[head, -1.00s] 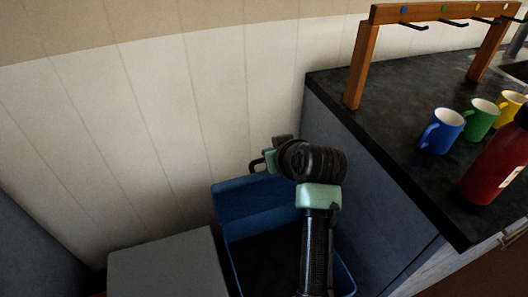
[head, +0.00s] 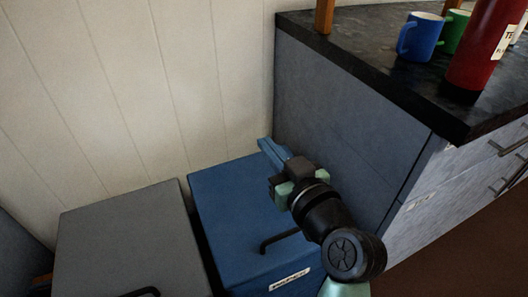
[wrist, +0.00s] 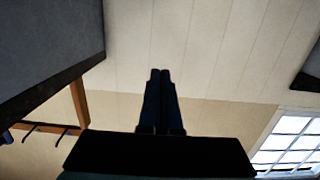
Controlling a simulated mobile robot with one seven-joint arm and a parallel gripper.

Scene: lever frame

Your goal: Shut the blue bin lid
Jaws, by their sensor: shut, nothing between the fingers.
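The blue bin (head: 263,281) stands between a grey bin and the counter, with a white label on its front. Its blue lid (head: 226,195) lies flat over the top, and the inside of the bin is hidden. A dark handle (head: 280,240) is at the lid's front edge. My gripper (head: 265,146) is above the back right part of the lid, its shut fingers pointing toward the back wall. I cannot tell whether it touches the lid. The wrist view shows the two fingers together and empty (wrist: 160,74).
The grey bin (head: 125,230) with its lid down is at the left. The counter (head: 390,75) rises close at the right, bearing a blue mug (head: 417,38), a green mug (head: 455,30) and a red bottle (head: 482,50). The panelled wall (head: 150,80) is behind.

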